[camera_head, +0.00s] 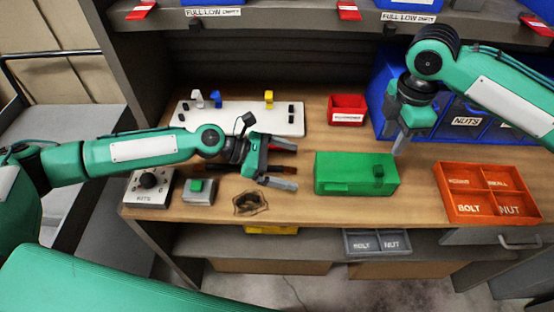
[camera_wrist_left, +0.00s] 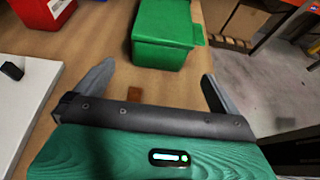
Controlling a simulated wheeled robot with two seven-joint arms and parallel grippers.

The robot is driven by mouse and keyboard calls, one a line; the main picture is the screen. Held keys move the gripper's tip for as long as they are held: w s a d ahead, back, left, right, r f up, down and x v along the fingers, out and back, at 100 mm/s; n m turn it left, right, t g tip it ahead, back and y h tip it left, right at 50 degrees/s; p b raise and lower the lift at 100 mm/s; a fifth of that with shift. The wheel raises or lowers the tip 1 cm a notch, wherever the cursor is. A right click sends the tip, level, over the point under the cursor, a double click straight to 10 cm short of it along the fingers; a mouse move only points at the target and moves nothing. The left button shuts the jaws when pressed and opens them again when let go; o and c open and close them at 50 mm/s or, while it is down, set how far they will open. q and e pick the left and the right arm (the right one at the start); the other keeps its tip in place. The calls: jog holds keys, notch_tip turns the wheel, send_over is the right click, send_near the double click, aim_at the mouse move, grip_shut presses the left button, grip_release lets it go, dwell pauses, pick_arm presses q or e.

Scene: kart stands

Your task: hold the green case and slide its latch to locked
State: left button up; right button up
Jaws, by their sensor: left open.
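The green case (camera_head: 345,174) sits on the wooden bench, right of centre in the head view. In the left wrist view the case (camera_wrist_left: 163,35) lies ahead, between and beyond the two open fingers (camera_wrist_left: 150,85). My right gripper (camera_head: 402,145) points down just behind and above the case's right end; its finger gap cannot be made out.
A red bin (camera_head: 347,109) and blue nut bins (camera_head: 465,125) stand behind the case. An orange divided tray (camera_head: 487,166) is to its right. A white board (camera_head: 290,119) with pegs lies at back left. A hole (camera_head: 250,204) and two small boxes are at front left.

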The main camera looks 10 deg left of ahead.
aim_at(315, 171)
pick_arm(q)
jog(key=x, duration=1.1)
jog(key=c, duration=1)
jog(key=shift+c, duration=0.3)
pick_arm(e)
grip_shut()
jog(key=w+d+f+m+g+y, duration=0.1)
jog(key=d+f+m+y, duration=0.3)
jog(key=d+m+y, duration=0.3)
jog(key=w+d+f+m+g+y, duration=0.1)
jog(key=w+d+f+m+y, duration=0.1)
jog(key=d+f+m+y, duration=0.2)
jog(key=d+m+y, duration=0.3)
jog(key=d+m, duration=0.4)
jog(key=m, duration=0.1)
jog(key=shift+m, duration=0.4)
